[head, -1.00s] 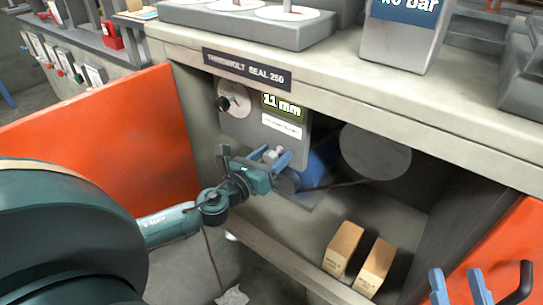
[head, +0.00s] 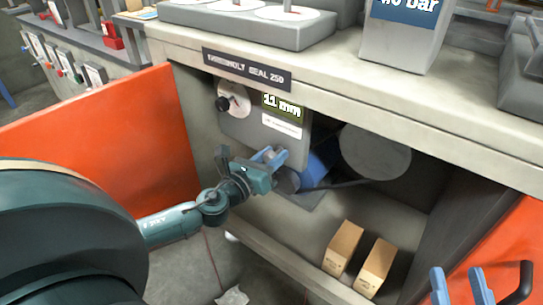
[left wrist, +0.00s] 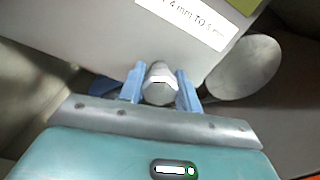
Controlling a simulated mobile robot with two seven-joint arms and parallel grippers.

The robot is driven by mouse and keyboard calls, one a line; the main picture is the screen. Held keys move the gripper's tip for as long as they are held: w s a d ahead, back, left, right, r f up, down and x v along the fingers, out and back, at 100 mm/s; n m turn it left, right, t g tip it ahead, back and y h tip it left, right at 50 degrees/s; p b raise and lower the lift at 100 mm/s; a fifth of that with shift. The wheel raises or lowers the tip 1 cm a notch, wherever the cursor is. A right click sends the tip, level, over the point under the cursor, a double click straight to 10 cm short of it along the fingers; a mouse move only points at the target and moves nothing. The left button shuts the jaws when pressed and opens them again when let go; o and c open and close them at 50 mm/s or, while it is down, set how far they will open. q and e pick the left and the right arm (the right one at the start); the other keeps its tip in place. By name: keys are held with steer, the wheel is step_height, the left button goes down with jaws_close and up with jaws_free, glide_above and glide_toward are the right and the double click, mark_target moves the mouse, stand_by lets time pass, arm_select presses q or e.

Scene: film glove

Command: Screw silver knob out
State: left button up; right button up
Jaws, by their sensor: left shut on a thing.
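The silver knob (left wrist: 159,84) is a small rounded metal piece on the front of the grey panel (head: 248,134) inside the open cabinet. My left gripper (head: 270,156) reaches in from the left, with its blue fingers on either side of the knob. In the left wrist view my left gripper (left wrist: 160,88) is shut on the knob, one finger on each side. In the head view the fingers partly hide the knob. My right gripper (head: 456,277) shows at the bottom right, its two blue fingers apart and nothing between them.
A black knob on a dial (head: 223,103) and an "11 mm" display (head: 283,106) are on the panel. A round grey disc (head: 375,152) is to its right. Two cardboard boxes (head: 343,248) stand on the cabinet floor. An orange door (head: 110,150) is open at left.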

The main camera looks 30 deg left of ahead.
arm_select(q)
steer(key=n, duration=0.4)
steer(key=n+p, duration=0.2)
steer(key=n, duration=0.3)
steer(key=shift+r+n, duration=0.1)
steer(key=shift+n, duration=0.2)
steer(key=shift+n+p, duration=0.4)
steer(key=shift+n, duration=0.5)
steer(key=shift+n+p, duration=0.5)
steer(key=shift+n, duration=0.4)
steer(key=shift+n+p, duration=0.55)
steer(key=shift+n, duration=0.25)
steer(key=shift+n+p, duration=0.4)
steer(key=shift+n, duration=0.3)
steer(key=shift+n+p, duration=0.5)
steer(key=shift+n, duration=0.3)
arm_select(e)
steer(key=shift+s+d+n+g+h, duration=0.3)
steer(key=shift+d+n+h, duration=0.25)
steer(key=shift+n, duration=0.15)
steer(key=shift+w, duration=0.1)
